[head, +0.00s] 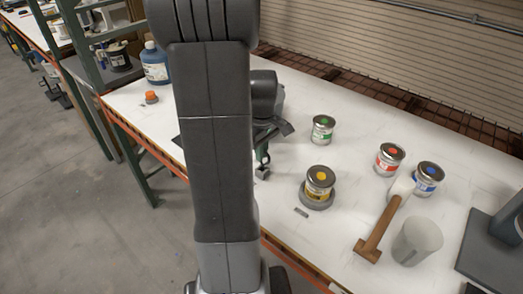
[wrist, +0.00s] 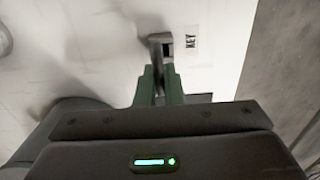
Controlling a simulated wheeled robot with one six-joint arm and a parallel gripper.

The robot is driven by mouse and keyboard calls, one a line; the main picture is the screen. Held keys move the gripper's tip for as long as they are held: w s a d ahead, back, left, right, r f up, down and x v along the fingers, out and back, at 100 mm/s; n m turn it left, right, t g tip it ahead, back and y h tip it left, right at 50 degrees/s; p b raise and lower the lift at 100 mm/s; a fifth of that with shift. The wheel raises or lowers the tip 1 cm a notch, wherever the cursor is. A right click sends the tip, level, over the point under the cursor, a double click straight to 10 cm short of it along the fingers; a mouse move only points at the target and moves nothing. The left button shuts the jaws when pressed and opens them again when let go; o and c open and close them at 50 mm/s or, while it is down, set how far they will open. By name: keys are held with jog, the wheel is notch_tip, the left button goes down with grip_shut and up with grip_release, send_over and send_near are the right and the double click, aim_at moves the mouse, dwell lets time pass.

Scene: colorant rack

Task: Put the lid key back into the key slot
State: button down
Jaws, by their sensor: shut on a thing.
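My gripper (wrist: 159,82) has green fingers, shut on a narrow thing, likely the lid key, mostly hidden between them in the wrist view. Just beyond the fingertips is a small grey block (wrist: 157,40) with a dark side, likely the key slot, next to a printed KEY label (wrist: 191,41). I cannot tell whether the held key touches the block or is inside it. In the head view my gripper (head: 262,156) points down at the table, partly behind my arm, with a small grey piece (head: 262,173) at its tips.
A yellow-dotted can (head: 319,184) stands on a round grey base. A mallet (head: 380,230) and grey cup (head: 416,242) are at right.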

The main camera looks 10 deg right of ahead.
jog(key=shift+f, duration=0.25)
jog(key=c, duration=1.5)
grip_release()
jog(key=shift+r, duration=0.1)
notch_tip(320, 180, up, 14)
jog(key=shift+f+b, duration=0.15)
jog(key=shift+b, duration=0.3)
notch_tip(320, 180, down, 14)
jog(key=shift+p, duration=0.4)
jog(key=shift+r, duration=0.45)
